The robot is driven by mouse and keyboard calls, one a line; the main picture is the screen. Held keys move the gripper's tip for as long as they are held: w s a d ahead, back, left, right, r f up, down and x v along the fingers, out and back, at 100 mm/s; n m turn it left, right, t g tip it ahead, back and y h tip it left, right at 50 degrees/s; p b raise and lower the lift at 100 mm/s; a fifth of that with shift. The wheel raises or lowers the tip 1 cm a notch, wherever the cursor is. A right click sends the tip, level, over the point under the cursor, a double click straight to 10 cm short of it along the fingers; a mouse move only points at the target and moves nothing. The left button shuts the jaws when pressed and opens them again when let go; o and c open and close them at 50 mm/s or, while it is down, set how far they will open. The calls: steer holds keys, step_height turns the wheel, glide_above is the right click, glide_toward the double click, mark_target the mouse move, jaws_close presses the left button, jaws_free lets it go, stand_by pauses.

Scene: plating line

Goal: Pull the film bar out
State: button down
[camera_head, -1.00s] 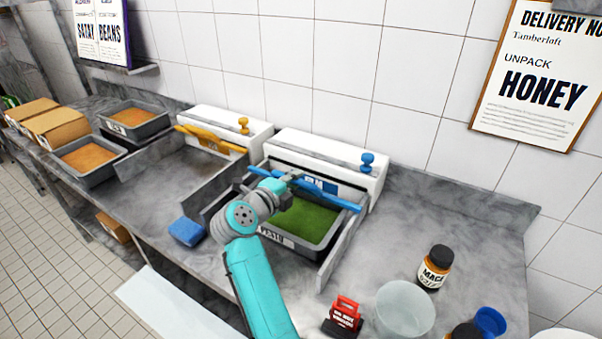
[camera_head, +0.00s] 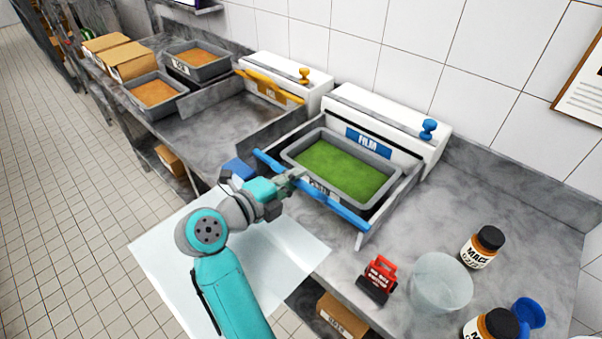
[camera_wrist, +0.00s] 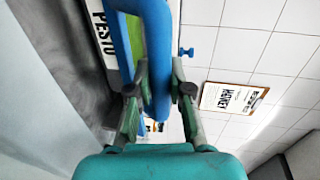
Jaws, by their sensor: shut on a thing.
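In the wrist view the bar (camera_wrist: 153,40) runs between my two fingers (camera_wrist: 160,92). The tray holds green pesto (camera_head: 340,168). Behind it stands the white film dispenser (camera_head: 385,112), with a blue FILM label (camera_head: 368,142) and a blue knob (camera_head: 428,128). I cannot make out whether clear film spans the tray.
A second dispenser with a yellow bar (camera_head: 268,86) stands to the left. To the right are a red-and-black stamp-like object (camera_head: 378,279), a clear bowl (camera_head: 440,283) and dark-lidded jars (camera_head: 482,247).

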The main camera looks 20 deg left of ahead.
steer(key=shift+s+a+f, duration=0.1)
steer(key=shift+s+f, duration=0.05)
steer(key=c, duration=1.1)
jaws_free()
steer(key=shift+o, duration=0.2)
steer(key=v, duration=0.7)
steer(key=shift+s, duration=0.35)
